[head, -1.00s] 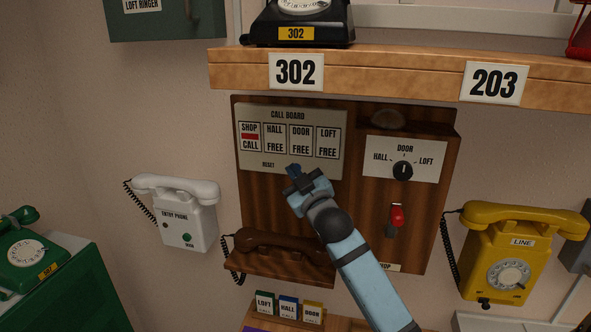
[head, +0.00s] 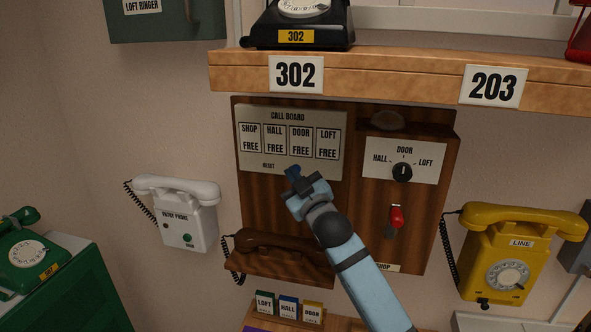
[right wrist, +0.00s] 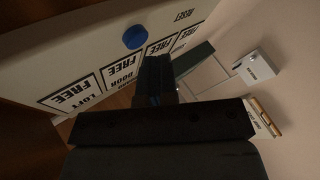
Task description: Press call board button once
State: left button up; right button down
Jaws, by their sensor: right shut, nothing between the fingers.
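The call board (head: 342,141) is a pale panel on dark wood on the wall. Its SHOP, HALL, DOOR and LOFT windows all read FREE. The blue round button (head: 293,171) sits below the windows, right of the word RESET, partly hidden by my gripper. In the right wrist view the button (right wrist: 135,37) shows just beyond the fingertips and looks apart from them. My right gripper (head: 298,181) is shut and empty, in front of the board by the button; its dark fingers also show in the right wrist view (right wrist: 156,72). My left gripper is not in view.
A brown handset (head: 280,246) rests below the board. A DOOR selector knob (head: 402,172) and red-handled switch (head: 396,217) are to the right. A white entry phone (head: 185,215) and yellow phone (head: 505,255) flank it. A wooden shelf (head: 400,73) juts out above.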

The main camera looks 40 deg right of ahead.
jog(key=shift+s+a, duration=0.15)
jog(key=shift+s+a+p, duration=0.4)
jog(key=shift+s+a, duration=1.15)
jog(key=shift+a, duration=0.25)
